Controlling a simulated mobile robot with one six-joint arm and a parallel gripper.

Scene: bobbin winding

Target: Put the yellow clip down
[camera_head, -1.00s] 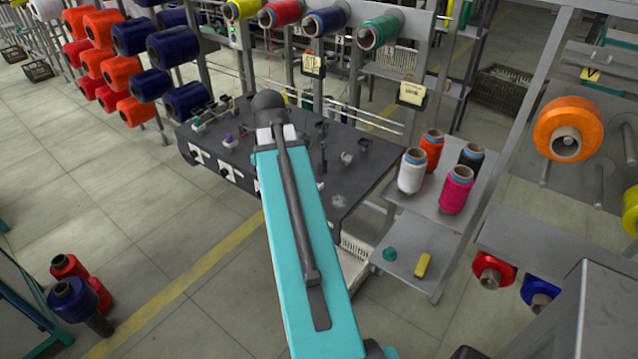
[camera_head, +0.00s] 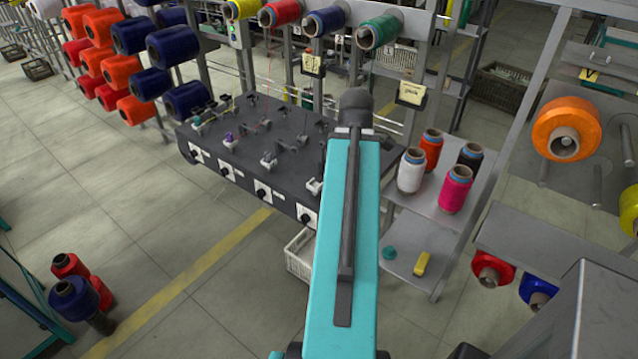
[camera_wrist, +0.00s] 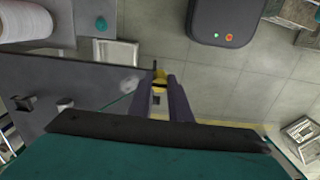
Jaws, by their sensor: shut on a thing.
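My gripper (camera_wrist: 160,92) is shut on the yellow clip (camera_wrist: 160,80), which shows as a small yellow piece between the two dark fingers in the wrist view. The fingers hide part of the clip. Beneath and to the left of the fingers is the dark winder deck (camera_wrist: 85,90); the clip appears near its edge. In the head view my arm hides the gripper and the clip.
A grey lower shelf (camera_head: 405,280) carries a teal cone (camera_head: 389,253) and a separate yellow block (camera_head: 421,264). The shelf above holds white (camera_head: 410,170), orange (camera_head: 431,150), black (camera_head: 470,157) and pink (camera_head: 456,188) cones. A white bin (camera_head: 300,255) stands below the deck.

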